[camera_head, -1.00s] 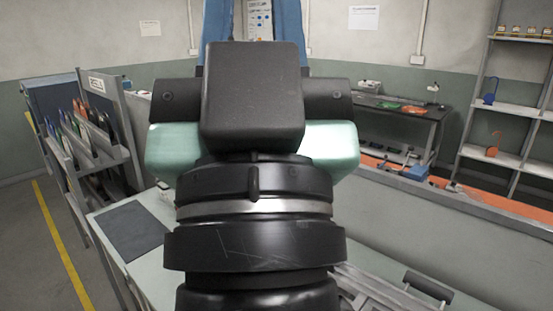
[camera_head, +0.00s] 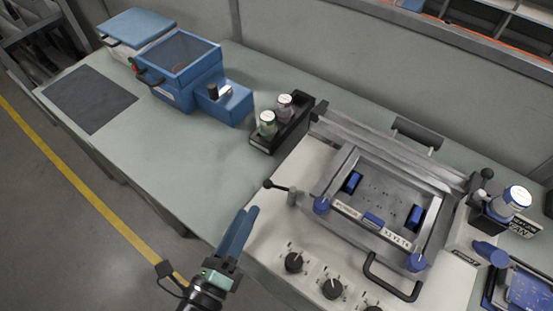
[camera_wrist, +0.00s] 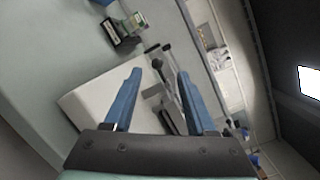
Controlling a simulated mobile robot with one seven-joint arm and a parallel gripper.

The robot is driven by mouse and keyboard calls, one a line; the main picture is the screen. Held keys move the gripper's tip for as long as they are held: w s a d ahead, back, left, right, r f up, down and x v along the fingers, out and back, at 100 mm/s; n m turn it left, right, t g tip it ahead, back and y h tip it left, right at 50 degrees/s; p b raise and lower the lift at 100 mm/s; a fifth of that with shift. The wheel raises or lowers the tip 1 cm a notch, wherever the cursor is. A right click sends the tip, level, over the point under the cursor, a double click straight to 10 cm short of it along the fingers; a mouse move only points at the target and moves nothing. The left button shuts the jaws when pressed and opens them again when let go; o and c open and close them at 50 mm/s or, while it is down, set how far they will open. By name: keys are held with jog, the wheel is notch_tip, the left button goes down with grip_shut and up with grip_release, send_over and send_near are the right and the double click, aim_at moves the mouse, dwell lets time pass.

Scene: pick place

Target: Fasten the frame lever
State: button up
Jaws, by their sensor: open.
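A black holder (camera_head: 262,140) with bottles stands behind the lever. Blue boxes (camera_head: 180,75) and a dark mat (camera_head: 90,98) are farther left on the bench. Black dials (camera_head: 294,262) and a curved black handle (camera_head: 395,285) are at the front. The bench between mat and machine is clear.

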aim_at(268, 183)
jog(key=shift+s+d+f, duration=0.15)
jog(key=shift+d+f, duration=0.05)
jog(key=shift+f, duration=0.25)
jog(key=p+x, duration=0.1)
jog(key=x, duration=1.1)
jog(key=shift+w+d, duration=0.25)
grip_shut()
